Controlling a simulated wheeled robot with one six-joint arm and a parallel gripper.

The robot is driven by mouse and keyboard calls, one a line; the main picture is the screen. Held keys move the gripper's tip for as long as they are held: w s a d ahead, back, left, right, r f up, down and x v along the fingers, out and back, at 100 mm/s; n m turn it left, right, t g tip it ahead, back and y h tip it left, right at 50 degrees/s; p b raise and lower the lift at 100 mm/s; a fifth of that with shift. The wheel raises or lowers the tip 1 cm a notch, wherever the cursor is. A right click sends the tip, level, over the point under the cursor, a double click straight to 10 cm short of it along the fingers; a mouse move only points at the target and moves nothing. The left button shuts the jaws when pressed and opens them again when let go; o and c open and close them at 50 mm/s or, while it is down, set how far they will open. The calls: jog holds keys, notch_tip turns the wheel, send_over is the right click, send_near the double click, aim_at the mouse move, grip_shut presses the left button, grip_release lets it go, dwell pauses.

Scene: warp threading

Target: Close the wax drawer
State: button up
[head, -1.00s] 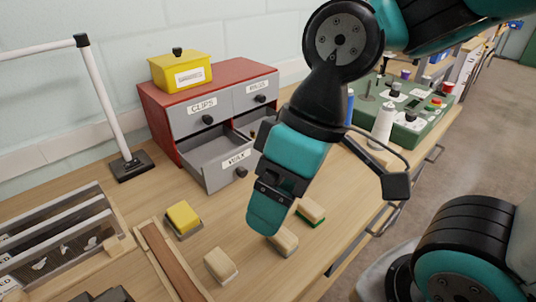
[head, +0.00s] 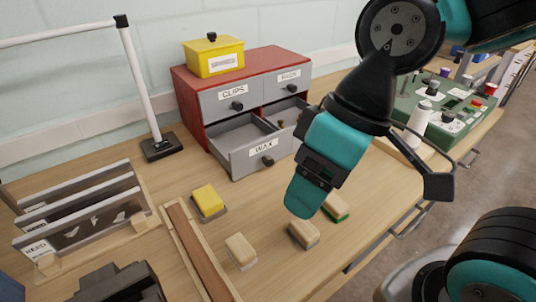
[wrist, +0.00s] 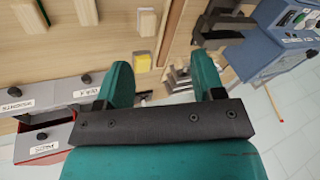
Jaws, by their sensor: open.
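The wax drawer (head: 262,158) is pulled out at the lower left of the red cabinet (head: 190,112) in the head view. Its grey front carries a WAX label and a dark knob, and the part of its inside that I see looks empty. My gripper (head: 303,203) hangs in front and to the right of the drawer, pointing down, apart from it. In the wrist view my gripper (wrist: 163,78) is open, its two teal fingers wide apart with nothing held between them.
The clips drawer (head: 222,101) and pads drawer (head: 286,86) are shut above. A yellow box (head: 213,62) stands on the cabinet. A yellow-topped block (head: 208,200) and several wooden blocks, one being this one (head: 240,251), lie in front. A lamp-like white post (head: 139,80) stands left.

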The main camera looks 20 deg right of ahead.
jog(key=w+n, duration=0.1)
jog(key=w, duration=0.1)
jog(key=w+d+f+n, duration=0.1)
jog(key=w, duration=0.1)
jog(key=w+f+n, duration=0.1)
jog(key=shift+w+d+f+t+y, duration=0.2)
jog(key=shift+w+f+t+y, duration=0.1)
jog(key=shift+w+y, duration=0.1)
grip_shut()
jog(key=w+d+f+n+t+y, duration=0.1)
jog(key=w+d+f+n+t, duration=0.3)
jog(key=w+d+f+n, duration=0.75)
jog(key=shift+m, duration=0.85)
jog(key=w+a+f, duration=0.1)
jog(key=a+f, duration=0.1)
jog(key=w+a+f+p, duration=0.1)
jog(key=w+a+f, duration=0.2)
jog(key=a, duration=0.1)
jog(key=shift+w+f, duration=0.35)
jog(key=shift+f, duration=0.05)
jog(key=shift+w+a+r+p, duration=0.1)
jog(key=shift+w+p, duration=0.25)
jog(key=shift+w, duration=0.25)
jog(key=shift+w+a+r+p, duration=0.1)
jog(key=shift+w+p, duration=0.25)
jog(key=shift+w, duration=0.2)
jog(key=shift+w+a+f, duration=0.15)
jog(key=shift+w, duration=0.5)
